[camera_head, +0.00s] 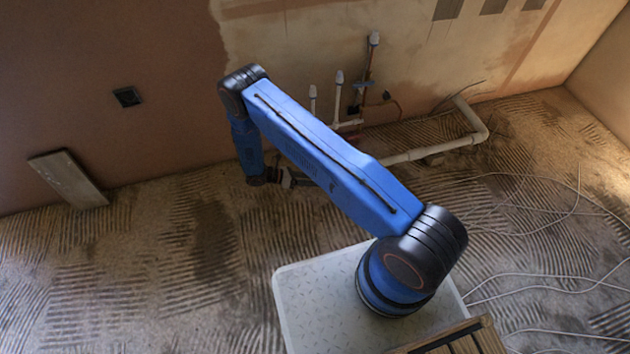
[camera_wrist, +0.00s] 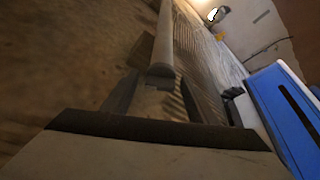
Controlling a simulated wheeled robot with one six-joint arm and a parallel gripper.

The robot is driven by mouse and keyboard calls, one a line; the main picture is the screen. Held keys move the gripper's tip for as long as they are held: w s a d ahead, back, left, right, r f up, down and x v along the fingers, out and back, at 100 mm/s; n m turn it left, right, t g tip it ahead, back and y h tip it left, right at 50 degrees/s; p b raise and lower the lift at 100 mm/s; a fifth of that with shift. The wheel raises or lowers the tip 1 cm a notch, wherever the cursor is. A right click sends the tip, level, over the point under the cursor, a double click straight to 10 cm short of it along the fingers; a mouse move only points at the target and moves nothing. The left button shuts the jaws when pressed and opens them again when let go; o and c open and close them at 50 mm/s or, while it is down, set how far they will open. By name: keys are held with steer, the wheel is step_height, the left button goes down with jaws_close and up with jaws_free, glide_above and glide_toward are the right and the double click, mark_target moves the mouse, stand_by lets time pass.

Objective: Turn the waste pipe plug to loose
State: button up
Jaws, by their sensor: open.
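The waste pipe (camera_head: 440,150) is pale and runs low along the floor by the back wall. Its left end is hidden behind my arm in the head view. In the wrist view the pipe (camera_wrist: 163,42) comes toward me and ends in a rounded grey-brown plug (camera_wrist: 161,76). My gripper (camera_wrist: 162,90) is open, with one dark finger on each side of the plug's end. I cannot tell whether the fingers touch it. In the head view my gripper (camera_head: 292,180) is low over the floor and partly covered by my arm.
Upright capped pipes (camera_head: 340,95) stand against the back wall. A plank (camera_head: 68,180) leans at the left wall, below a black socket box (camera_head: 128,96). Loose cables (camera_head: 545,230) lie on the ridged floor at right. The floor at left is mostly clear.

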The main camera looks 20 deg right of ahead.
steer(key=v, duration=1.6)
steer(key=shift+a, duration=0.3)
steer(key=shift+r, duration=0.1)
